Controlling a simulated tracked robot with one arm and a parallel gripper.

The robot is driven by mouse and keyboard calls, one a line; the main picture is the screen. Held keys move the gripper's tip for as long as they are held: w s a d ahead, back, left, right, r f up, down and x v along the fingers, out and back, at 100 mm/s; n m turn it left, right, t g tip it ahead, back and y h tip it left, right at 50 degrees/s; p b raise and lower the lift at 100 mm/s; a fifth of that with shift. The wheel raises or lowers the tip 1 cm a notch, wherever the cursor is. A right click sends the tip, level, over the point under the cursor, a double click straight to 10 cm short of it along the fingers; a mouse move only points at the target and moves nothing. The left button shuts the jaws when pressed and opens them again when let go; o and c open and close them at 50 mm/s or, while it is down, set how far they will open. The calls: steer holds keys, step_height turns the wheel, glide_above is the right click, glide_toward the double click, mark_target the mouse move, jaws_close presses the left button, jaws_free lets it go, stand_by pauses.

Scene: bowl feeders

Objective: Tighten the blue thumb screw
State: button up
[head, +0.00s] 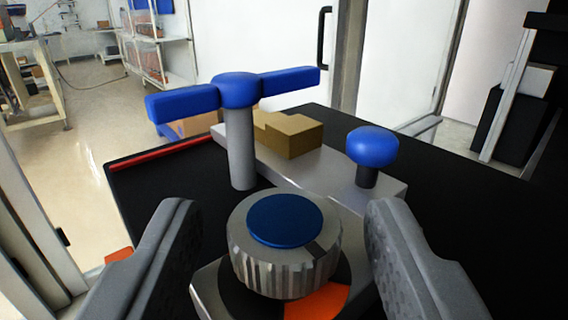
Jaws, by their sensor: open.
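The thumb screw (285,243) is a silver ribbed knob with a blue disc (285,219) on top. It stands on a grey plate, with a dark ring and an orange patch (318,302) at its base. A dark mark shows on its top rim at the right. My gripper (283,232) is open, one finger on each side of the knob. Gaps show between the knob and both fingers, so neither appears to touch it. The lower ends of the fingers run out of the picture.
Just behind the knob stands a blue T-handle (238,90) on a grey post. A blue ball knob (372,146) stands behind right on a grey block (330,175). Brass blocks (289,136) lie between them. A black table (480,190) with a red strip (172,153) extends around.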

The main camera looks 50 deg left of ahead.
steer(key=shift+x, duration=0.85)
steer(key=c, duration=0.9)
steer(key=shift+a, duration=0.2)
steer(key=shift+c, duration=0.2)
steer(key=shift+d, duration=0.2)
